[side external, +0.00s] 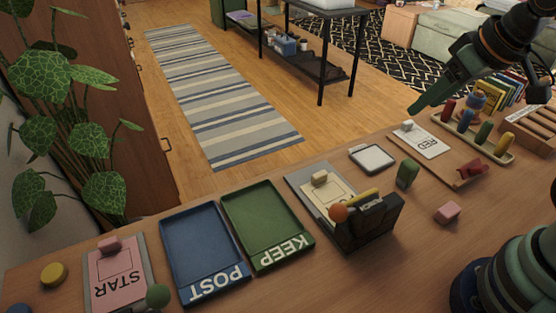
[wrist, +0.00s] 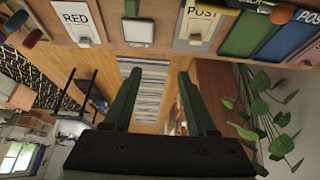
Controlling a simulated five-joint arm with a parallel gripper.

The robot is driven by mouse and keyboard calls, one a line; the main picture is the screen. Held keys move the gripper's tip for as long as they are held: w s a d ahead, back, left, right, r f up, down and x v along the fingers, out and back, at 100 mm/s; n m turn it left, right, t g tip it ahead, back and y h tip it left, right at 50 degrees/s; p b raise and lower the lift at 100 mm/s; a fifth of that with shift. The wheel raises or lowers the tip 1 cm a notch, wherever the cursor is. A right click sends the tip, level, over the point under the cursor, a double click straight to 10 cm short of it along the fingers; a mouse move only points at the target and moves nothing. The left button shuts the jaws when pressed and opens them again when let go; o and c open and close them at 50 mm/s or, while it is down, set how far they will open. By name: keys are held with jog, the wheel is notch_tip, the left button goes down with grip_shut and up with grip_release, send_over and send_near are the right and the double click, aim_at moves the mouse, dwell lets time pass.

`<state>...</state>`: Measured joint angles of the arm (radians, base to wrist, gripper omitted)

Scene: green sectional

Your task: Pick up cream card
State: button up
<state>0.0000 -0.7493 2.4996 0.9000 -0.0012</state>
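The cream card (side external: 337,187) lies on a grey board on the wooden table, with a small cream block (side external: 319,178) on its far end. A black holder hides part of its near edge in the side view. In the wrist view the cream card (wrist: 203,22) is at the top, with dark lettering reading POST. My gripper (side external: 418,108) is raised in the air above the table's far right edge, well to the right of the card. In the wrist view my gripper (wrist: 162,76) has its two green fingers apart with nothing between them.
The black holder (side external: 377,226) with an orange ball stands against the card. Green KEEP (side external: 262,218) and blue POST (side external: 197,245) trays lie left; a pink STAR card (side external: 117,280) lies farther left. A white RED card (side external: 427,141), white dish (side external: 371,158) and green block (side external: 407,173) are right.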

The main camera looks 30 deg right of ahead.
jog(key=w+n, duration=0.1)
jog(key=n+g, duration=0.6)
jog(key=n, duration=1.1)
send_over(319, 174)
notch_tip(319, 174, down, 11)
notch_tip(319, 174, down, 12)
jog(key=shift+f, duration=0.1)
grip_shut()
